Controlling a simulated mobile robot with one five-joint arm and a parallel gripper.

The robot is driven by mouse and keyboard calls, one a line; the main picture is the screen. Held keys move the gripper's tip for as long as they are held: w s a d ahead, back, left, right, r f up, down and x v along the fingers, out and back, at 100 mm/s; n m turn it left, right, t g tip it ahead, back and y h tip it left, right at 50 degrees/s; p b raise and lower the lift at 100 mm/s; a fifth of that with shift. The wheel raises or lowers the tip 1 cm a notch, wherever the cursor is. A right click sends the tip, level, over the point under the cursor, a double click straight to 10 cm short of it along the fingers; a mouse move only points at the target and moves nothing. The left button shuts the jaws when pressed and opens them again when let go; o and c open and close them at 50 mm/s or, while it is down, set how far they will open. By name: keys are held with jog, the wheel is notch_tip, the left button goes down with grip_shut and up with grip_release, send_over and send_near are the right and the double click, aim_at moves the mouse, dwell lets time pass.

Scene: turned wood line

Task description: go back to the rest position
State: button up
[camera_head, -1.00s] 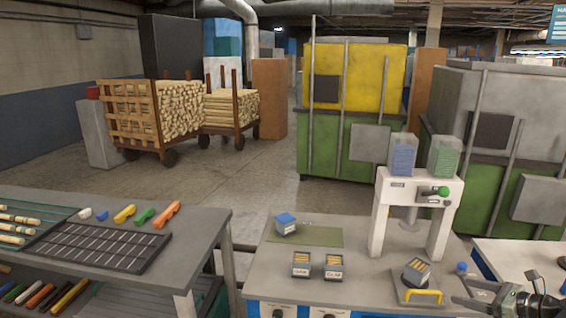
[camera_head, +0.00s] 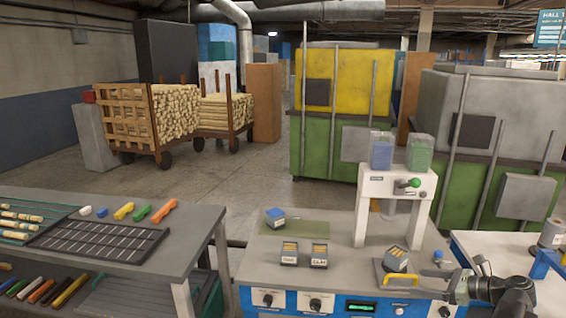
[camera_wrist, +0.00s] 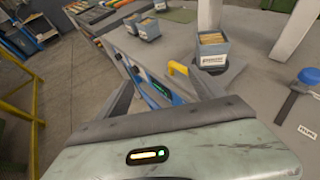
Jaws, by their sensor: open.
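My gripper (camera_head: 457,285) is at the lower right of the head view, beside the front right corner of the workbench (camera_head: 340,275). Its jaws are open and nothing is between them. In the wrist view the two fingers of my gripper (camera_wrist: 158,72) stand apart, with the blue bench front and floor seen between them. A small bin with wooden pieces (camera_head: 396,259) sits on the grey plate with the yellow handle (camera_head: 400,281), left of my gripper. The same bin (camera_wrist: 212,50) shows beyond the fingers in the wrist view, apart from them.
The white press (camera_head: 397,182) stands behind the plate. Two small bins (camera_head: 289,253) (camera_head: 319,256) and a blue-topped box (camera_head: 275,217) are on the bench. A blue-topped stamp (camera_wrist: 309,80) lies right in the wrist view. A grey table (camera_head: 190,210) stands left. Floor behind is open.

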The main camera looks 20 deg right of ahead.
jog(key=w+a+n+g+y+p, duration=0.1)
jog(key=w+a+n+g, duration=0.1)
jog(key=w+a, duration=0.45)
jog(key=w+a+n+g+y, duration=0.1)
jog(key=w+a+n+y, duration=0.15)
jog(key=a, duration=0.75)
jog(key=w+a+f+n+g+h+p, duration=0.1)
jog(key=a+f+n+g, duration=0.15)
jog(key=a, duration=0.75)
jog(key=w+a+f+n+g+h, duration=0.1)
jog(key=a+f+n+g, duration=0.15)
jog(key=a, duration=0.85)
jog(key=s+a+f+n+g+h+p, duration=0.1)
jog(key=s+a+f+n+g+h, duration=0.15)
jog(key=a+n, duration=0.25)
jog(key=s+a+f+n+g+h, duration=0.1)
jog(key=s+a+f+n+h, duration=0.15)
jog(key=a+n, duration=0.3)
jog(key=s+d+f+n+h, duration=0.1)
jog(key=d+n+h, duration=0.3)
jog(key=n, duration=0.5)
jog(key=shift+d, duration=1.25)
jog(key=shift+s+f, duration=0.1)
